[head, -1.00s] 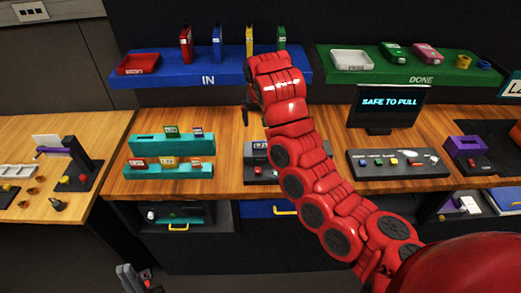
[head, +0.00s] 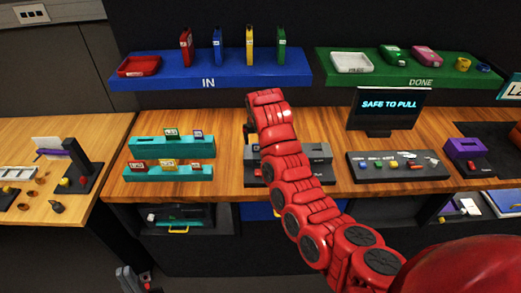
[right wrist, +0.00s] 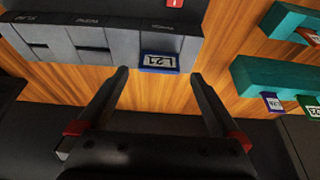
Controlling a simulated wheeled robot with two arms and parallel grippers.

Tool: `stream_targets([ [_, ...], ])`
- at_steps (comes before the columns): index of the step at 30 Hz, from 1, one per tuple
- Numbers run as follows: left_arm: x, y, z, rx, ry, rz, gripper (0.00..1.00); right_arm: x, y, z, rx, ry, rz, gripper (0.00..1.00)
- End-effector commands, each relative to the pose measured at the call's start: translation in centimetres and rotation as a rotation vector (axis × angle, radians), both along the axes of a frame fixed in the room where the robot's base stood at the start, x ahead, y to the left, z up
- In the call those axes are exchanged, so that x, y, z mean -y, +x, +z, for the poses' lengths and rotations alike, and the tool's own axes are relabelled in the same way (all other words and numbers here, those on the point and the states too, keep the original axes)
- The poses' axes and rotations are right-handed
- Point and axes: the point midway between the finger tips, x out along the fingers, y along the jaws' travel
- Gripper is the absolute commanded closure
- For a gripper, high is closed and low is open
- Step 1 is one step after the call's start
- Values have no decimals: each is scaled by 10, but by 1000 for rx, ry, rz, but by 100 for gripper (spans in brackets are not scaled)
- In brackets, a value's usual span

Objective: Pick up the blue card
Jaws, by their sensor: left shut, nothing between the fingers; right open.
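The blue card (right wrist: 159,64) has a white label and sticks out of a slot at one end of the grey slotted device (right wrist: 115,46) in the right wrist view. My right gripper (right wrist: 160,76) is open and empty, with its fingertips on either side of the card's line, apart from it. In the head view my right arm hides the gripper and most of the card, and part of the device (head: 318,152) shows on the wooden counter. My left gripper (head: 130,279) is shut and empty, low at the left.
Teal racks (head: 172,147) with several cards stand left of the device. A black button panel (head: 400,167) and a "SAFE TO PULL" screen (head: 389,105) are to the right. Above are the blue IN shelf (head: 260,76) and the green DONE shelf (head: 400,80).

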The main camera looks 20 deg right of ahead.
Motion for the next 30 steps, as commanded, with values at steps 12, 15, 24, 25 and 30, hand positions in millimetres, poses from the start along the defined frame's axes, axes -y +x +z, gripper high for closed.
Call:
stream_targets([
  [12,0,0,27,0,0,0,100,5,15,-35,-3,0,-1,0],
  [15,0,0,27,0,0,0,100,5,16,-38,-2,1,-1,0],
  [24,0,0,27,0,0,0,100,5,17,-38,0,0,-1,20],
  [25,0,0,27,0,0,0,100,5,17,-38,0,0,-1,25],
  [30,0,0,27,0,0,0,100,5,17,-37,0,0,-1,56],
])
